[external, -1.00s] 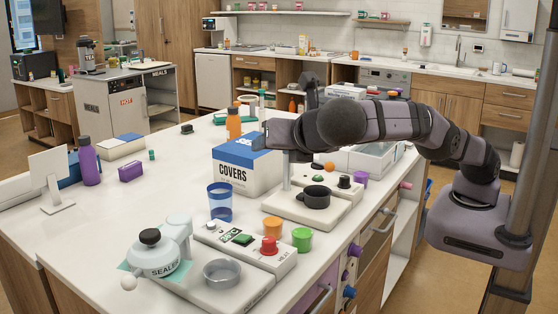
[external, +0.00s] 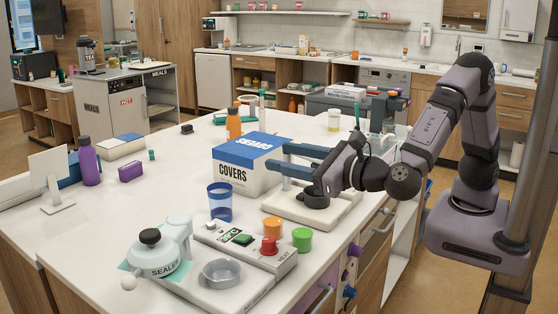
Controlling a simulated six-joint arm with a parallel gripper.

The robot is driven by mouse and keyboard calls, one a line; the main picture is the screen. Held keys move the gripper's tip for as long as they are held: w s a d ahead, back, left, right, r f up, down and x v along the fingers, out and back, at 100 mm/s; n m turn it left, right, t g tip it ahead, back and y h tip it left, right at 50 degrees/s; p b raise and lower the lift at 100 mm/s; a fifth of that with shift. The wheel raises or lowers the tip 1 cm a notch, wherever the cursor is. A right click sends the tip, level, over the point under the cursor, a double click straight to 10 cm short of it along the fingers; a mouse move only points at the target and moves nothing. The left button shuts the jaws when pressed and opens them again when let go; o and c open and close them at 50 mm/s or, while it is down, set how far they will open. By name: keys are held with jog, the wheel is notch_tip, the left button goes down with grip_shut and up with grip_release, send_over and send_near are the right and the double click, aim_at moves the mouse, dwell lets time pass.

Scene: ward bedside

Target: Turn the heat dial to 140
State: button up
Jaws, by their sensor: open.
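The sealer (external: 160,258) is a pale machine with a black-topped lever at the near left of the counter. I cannot tell whether the fingers touch the box.
An orange cup (external: 272,228) and a green cup (external: 302,239) stand close by the red knob. A blue tumbler (external: 219,203) stands behind the panel. A second white-based device (external: 283,207) is partly under my arm. The counter left of the sealer is mostly clear.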

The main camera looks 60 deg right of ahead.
aim_at(271, 239)
jog(key=s+a+f+g+y, duration=0.1)
jog(key=s+f+g+y, duration=0.1)
jog(key=f, duration=0.5)
jog(key=s+a+f+n+g+y, duration=0.1)
jog(key=s+a+f+g+y, duration=0.1)
jog(key=f, duration=0.6)
jog(key=shift+s+a+g+y, duration=0.25)
jog(key=shift+s+g+y, duration=0.4)
jog(key=shift+y, duration=0.15)
jog(key=shift+w, duration=0.1)
jog(key=shift+w+a+f, duration=0.1)
jog(key=shift+w+a, duration=0.05)
jog(key=shift+w, duration=0.05)
jog(key=shift+p+x, duration=0.7)
jog(key=shift+x, duration=2.6)
jog(key=c, duration=1)
